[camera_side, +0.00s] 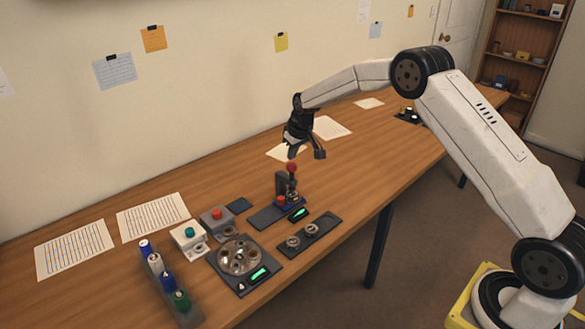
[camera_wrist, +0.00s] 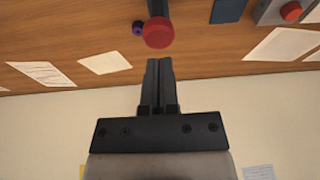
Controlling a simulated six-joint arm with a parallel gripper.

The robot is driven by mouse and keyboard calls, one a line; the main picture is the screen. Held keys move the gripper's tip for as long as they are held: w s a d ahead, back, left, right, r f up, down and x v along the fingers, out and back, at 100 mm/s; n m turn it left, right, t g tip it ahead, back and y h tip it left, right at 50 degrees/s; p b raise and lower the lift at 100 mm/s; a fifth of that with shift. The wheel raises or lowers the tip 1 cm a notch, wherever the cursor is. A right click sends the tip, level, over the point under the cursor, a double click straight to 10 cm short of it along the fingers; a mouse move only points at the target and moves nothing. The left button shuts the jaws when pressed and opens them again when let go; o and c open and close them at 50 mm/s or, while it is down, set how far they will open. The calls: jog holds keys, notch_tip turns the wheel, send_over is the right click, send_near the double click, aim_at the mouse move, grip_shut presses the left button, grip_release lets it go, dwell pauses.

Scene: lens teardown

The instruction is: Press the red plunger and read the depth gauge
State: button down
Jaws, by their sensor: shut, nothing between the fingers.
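The red plunger (camera_side: 292,167) stands up from a small dark fixture (camera_side: 270,217) in the middle of the table. Its round red top also shows in the wrist view (camera_wrist: 158,33). A small display with a green readout (camera_side: 299,214), perhaps the depth gauge, sits at the fixture's front; its digits are too small to read. My gripper (camera_side: 305,155) is just above the plunger in the side view. In the wrist view its fingers (camera_wrist: 158,62) are shut and empty, with a visible gap to the red top; I cannot tell the exact height.
A round metal dial on a dark base (camera_side: 238,257) has another green display. A dark tray (camera_side: 310,234) holds metal rings. Boxes with a teal button (camera_side: 189,237) and a red button (camera_side: 216,219) stand left. A rack of bottles (camera_side: 168,283) is near the front. Papers lie behind.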

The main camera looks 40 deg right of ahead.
aim_at(292, 165)
jog(key=shift+f, duration=0.1)
jog(key=shift+f, duration=0.85)
jog(key=shift+f, duration=1.05)
dwell(0.8)
jog(key=shift+r, duration=4.65)
